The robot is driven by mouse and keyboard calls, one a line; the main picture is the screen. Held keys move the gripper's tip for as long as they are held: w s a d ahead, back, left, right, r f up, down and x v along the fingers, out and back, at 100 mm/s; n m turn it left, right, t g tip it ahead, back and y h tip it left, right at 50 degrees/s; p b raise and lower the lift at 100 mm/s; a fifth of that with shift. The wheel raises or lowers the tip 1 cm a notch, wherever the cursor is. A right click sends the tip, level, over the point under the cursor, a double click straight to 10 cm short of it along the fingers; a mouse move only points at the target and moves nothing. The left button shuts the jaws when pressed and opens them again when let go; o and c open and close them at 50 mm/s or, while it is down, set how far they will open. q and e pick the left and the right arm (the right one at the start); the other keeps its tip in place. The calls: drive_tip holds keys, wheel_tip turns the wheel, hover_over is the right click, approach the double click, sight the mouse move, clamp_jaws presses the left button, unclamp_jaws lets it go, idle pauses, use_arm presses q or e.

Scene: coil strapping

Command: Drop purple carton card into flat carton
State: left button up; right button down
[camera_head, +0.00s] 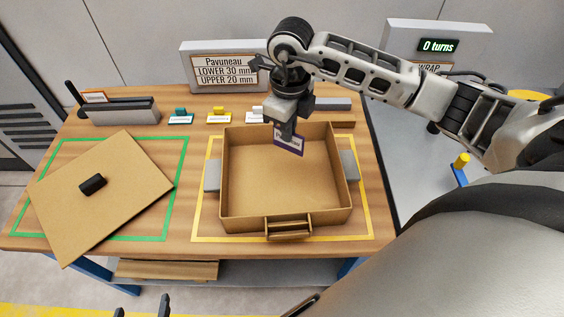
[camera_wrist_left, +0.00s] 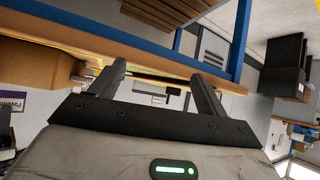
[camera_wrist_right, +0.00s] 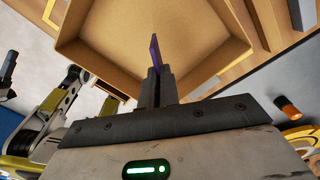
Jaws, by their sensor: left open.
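The purple-edged carton card (camera_head: 289,145), with a white printed face, hangs from my right gripper (camera_head: 286,128). The gripper is shut on its upper end. In the right wrist view the card (camera_wrist_right: 155,50) stands edge-on between the closed fingers (camera_wrist_right: 159,82). The flat carton (camera_head: 235,205) is an open, shallow brown box inside a yellow outline on the table. The card is over the far part of its opening; the right wrist view shows the carton floor (camera_wrist_right: 195,30) beyond it. My left gripper (camera_head: 142,308) is open and empty, low in front of the table; its fingers (camera_wrist_left: 160,85) are spread.
A brown lid board (camera_head: 130,195) with a black handle lies in the green outline at left. A sign (camera_head: 222,65) reads "Pavuneau, LOWER 30 mm, UPPER 20 mm". Small teal, yellow and white card holders (camera_head: 219,116) stand behind the carton. Grey blocks (camera_head: 212,176) flank the carton.

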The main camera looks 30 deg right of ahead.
sight(289, 150)
drive_tip(key=shift+f+m, duration=0.25)
drive_tip(key=shift+m, duration=0.15)
drive_tip(key=shift+f+b, duration=0.5)
drive_tip(key=shift+f, duration=0.2)
wheel_tip(289, 150, down, 3)
drive_tip(key=shift+d+f+b, duration=0.1)
drive_tip(key=shift+b, duration=0.95)
drive_tip(key=shift+f+b, duration=0.35)
drive_tip(key=shift+f, duration=0.1)
use_arm(q)
drive_tip(key=shift+d+f, duration=0.45)
drive_tip(key=shift+f, duration=0.35)
use_arm(e)
drive_tip(key=c, duration=1.6)
unclamp_jaws()
use_arm(q)
drive_tip(key=shift+f, duration=0.1)
use_arm(e)
drive_tip(key=shift+o, duration=0.2)
